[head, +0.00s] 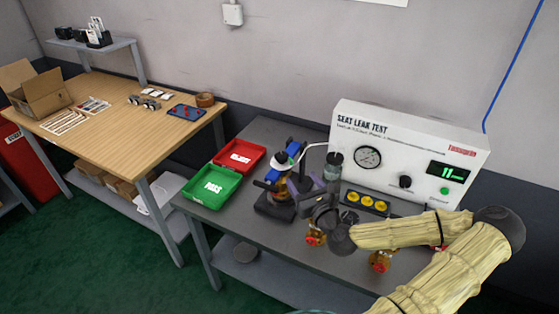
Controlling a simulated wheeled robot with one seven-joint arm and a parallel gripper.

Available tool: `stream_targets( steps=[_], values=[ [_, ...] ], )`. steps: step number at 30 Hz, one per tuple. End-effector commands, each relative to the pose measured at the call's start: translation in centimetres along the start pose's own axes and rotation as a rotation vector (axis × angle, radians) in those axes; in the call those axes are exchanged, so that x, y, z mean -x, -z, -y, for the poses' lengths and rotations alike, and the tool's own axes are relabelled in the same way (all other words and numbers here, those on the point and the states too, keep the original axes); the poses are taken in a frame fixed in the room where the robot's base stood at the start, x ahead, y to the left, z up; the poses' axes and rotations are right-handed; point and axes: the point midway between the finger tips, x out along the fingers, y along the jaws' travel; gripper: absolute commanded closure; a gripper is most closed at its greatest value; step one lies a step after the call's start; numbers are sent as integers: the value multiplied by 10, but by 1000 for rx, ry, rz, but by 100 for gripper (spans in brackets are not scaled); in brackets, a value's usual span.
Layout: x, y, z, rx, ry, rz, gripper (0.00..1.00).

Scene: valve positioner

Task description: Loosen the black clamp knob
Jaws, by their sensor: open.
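A small test fixture with a blue and orange body (280,180) stands on a black base (272,207) on the grey bench. A black bar-like part (265,185) juts out from its left side and may be the black clamp knob; it is too small to be sure. My gripper (308,185) is just right of the fixture, at the end of my arm reaching in from the right. It is open, with nothing visible between the fingers. My wrist and the fixture hide part of each other's surroundings, so I cannot tell whether they touch.
The white seat leak test panel (410,140) stands behind. A green tray (211,187) and a red tray (240,157) lie left on the grey bench (262,130). Orange-brown valve parts (380,262) sit near my arm. A wooden table (120,122) stands further left.

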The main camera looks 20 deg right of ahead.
Motion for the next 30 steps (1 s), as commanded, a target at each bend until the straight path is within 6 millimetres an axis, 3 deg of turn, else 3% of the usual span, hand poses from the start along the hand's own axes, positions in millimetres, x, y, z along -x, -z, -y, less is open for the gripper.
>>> stream_targets(
  steps=[13, 23, 30],
  values=[
    [-5, 6, -11, 4, -13, -2, 40],
    [-35, 6, -11, 6, -12, -1, 40],
    [-78, 0, -12, 3, -12, -2, 40]
  ],
)
